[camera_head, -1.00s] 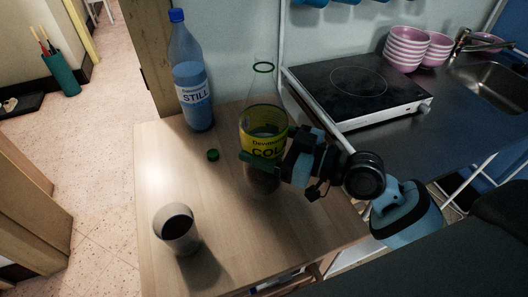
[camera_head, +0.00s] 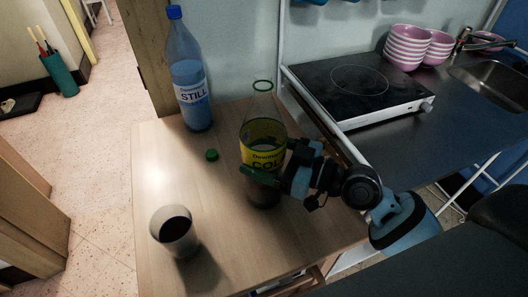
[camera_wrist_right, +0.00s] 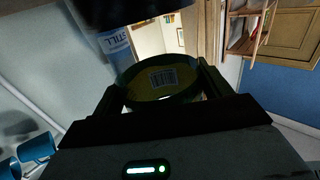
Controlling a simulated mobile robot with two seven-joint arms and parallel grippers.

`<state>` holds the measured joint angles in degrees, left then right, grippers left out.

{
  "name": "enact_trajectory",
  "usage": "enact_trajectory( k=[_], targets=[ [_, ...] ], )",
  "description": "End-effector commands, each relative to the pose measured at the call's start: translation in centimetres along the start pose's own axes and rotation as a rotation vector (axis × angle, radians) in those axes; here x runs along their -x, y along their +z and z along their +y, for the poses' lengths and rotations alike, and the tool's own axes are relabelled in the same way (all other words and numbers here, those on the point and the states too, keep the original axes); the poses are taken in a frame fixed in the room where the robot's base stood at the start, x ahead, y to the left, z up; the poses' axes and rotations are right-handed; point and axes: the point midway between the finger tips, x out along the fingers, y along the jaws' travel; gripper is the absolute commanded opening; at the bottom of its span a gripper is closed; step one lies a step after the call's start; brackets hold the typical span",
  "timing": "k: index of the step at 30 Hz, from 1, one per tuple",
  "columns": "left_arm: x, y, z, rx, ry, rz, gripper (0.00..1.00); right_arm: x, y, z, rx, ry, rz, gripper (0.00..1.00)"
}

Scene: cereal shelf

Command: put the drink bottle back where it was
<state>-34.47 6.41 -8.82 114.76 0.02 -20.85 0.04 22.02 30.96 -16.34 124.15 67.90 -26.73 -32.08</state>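The drink bottle (camera_head: 262,158), clear with a yellow cola label and a dark drink low inside, is upright over the right part of the wooden table (camera_head: 165,260). Its top is open. My right gripper (camera_head: 262,172) is shut around its label from the right. In the right wrist view the yellow label (camera_wrist_right: 163,82) sits between the two fingers. I cannot tell whether the bottle's base touches the table. The green cap (camera_head: 211,155) lies on the table to its left. My left gripper is not in view.
A blue STILL water bottle (camera_head: 189,85) stands at the table's back. A white cup (camera_head: 172,235) with dark liquid stands at the front left. A black hob (camera_head: 350,85) on the counter is right of the table. The table between cup and cap is clear.

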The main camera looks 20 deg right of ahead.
Motion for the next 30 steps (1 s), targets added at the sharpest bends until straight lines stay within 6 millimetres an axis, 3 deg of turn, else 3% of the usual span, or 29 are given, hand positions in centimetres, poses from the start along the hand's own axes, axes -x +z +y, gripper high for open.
enact_trajectory(
  k=[1,4,16,30],
  targets=[
    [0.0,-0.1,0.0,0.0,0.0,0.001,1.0,0.0,0.0,0.0,0.0,0.0,0.0,0.84],
    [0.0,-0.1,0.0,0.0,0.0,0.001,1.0,0.0,-0.1,0.0,0.0,0.0,0.0,0.96],
    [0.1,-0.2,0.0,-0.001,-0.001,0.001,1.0,0.1,-0.6,0.0,0.003,0.0,0.0,0.96],
    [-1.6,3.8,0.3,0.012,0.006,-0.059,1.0,7.5,0.4,0.0,-0.003,0.001,-0.011,0.96]
  ],
)
